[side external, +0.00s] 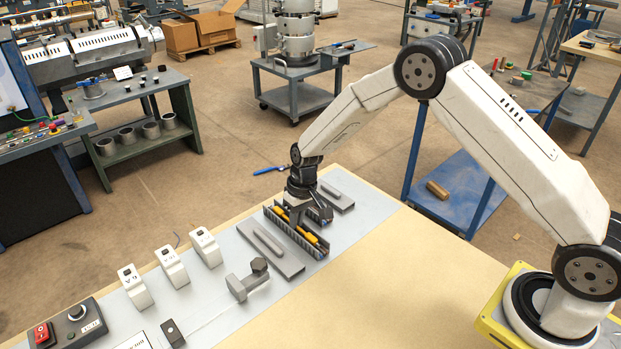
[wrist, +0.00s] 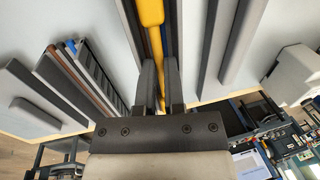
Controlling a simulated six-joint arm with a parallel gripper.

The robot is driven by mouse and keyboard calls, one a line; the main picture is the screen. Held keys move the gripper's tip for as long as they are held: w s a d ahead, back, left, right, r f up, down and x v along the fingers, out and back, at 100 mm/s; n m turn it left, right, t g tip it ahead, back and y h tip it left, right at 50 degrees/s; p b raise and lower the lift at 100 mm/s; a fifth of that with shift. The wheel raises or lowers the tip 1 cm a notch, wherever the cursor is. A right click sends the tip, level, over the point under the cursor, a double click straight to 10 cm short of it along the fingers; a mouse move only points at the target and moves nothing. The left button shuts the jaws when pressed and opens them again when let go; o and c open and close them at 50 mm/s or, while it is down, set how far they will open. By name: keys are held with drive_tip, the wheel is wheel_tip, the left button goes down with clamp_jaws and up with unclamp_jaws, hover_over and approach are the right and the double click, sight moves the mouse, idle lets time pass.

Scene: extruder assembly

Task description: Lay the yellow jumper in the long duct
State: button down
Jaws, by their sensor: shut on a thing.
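The long duct (side external: 321,252) is a dark slotted channel on the grey plate in the side view. The yellow jumper (side external: 311,239) runs lengthwise along it and shows between the duct walls; whether it touches the floor I cannot tell. My gripper (side external: 292,217) points down over the far half of the duct, shut on the jumper. In the wrist view the jumper (wrist: 150,12) is a thick yellow body with a thinner yellow part running between my fingers (wrist: 160,82). My fingers and palm hide part of it there.
Flat grey pieces with raised bars lie on both sides, one nearer (side external: 268,241) and one farther (side external: 338,192). A shorter duct (wrist: 88,65) with brown and blue strands lies beside the long one. White modules (side external: 172,267) and a grey clamp-like part (side external: 247,280) stand to the left. The wooden tabletop (side external: 400,275) is clear.

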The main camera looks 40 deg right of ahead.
drive_tip(key=shift+f, duration=0.15)
drive_tip(key=c, duration=0.7)
unclamp_jaws()
drive_tip(key=shift+o, duration=0.2)
drive_tip(key=shift+d+r, duration=0.25)
drive_tip(key=shift+r, duration=1.05)
drive_tip(key=shift+d+r, duration=0.25)
drive_tip(key=shift+r, duration=1.05)
drive_tip(key=shift+d+r, duration=0.25)
drive_tip(key=shift+r, duration=1.05)
drive_tip(key=shift+s, duration=0.1)
drive_tip(key=s+d+r+t+h, duration=0.1)
drive_tip(key=s+d+r, duration=0.1)
drive_tip(key=s, duration=0.9)
drive_tip(key=s+d+r+t+h, duration=0.1)
drive_tip(key=s+d+r, duration=0.2)
drive_tip(key=s, duration=0.8)
drive_tip(key=shift+s+r+t, duration=0.3)
drive_tip(key=shift+s+r, duration=0.1)
drive_tip(key=shift+r, duration=0.15)
